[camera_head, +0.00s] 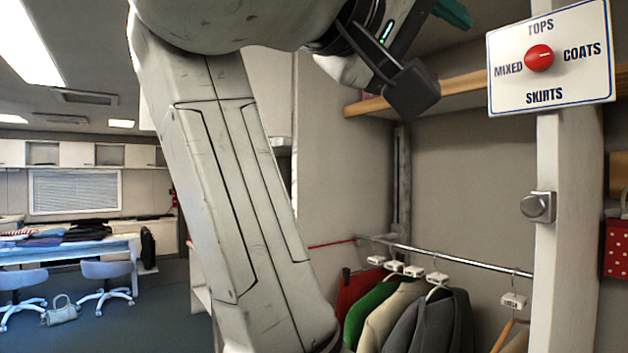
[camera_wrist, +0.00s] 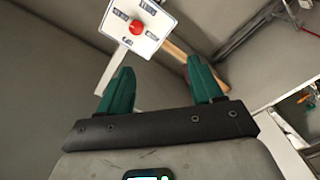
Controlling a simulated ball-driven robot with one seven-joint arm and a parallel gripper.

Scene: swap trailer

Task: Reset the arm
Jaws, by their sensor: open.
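My gripper (camera_wrist: 160,88) shows in the wrist view with two green fingers spread apart and nothing between them. In the head view my arm rises through the middle of the picture, and a green fingertip shows at the top edge (camera_head: 454,13). A white sign with a red dial (camera_head: 539,58) stands on a white post at the right of the head view. Its labels read TOPS, COATS, SKIRTS and MIXED. The dial's white mark lies level, along the MIXED–COATS line. The red dial also shows in the wrist view (camera_wrist: 137,27), beyond the fingers and apart from them.
A metal rail (camera_head: 450,257) carries several garments, including a green one (camera_head: 372,312). A wooden shelf edge (camera_head: 460,88) runs above. A silver knob (camera_head: 538,207) is on the white post (camera_head: 550,150). At left, a table (camera_head: 115,246) and chairs (camera_head: 105,272) stand across open floor.

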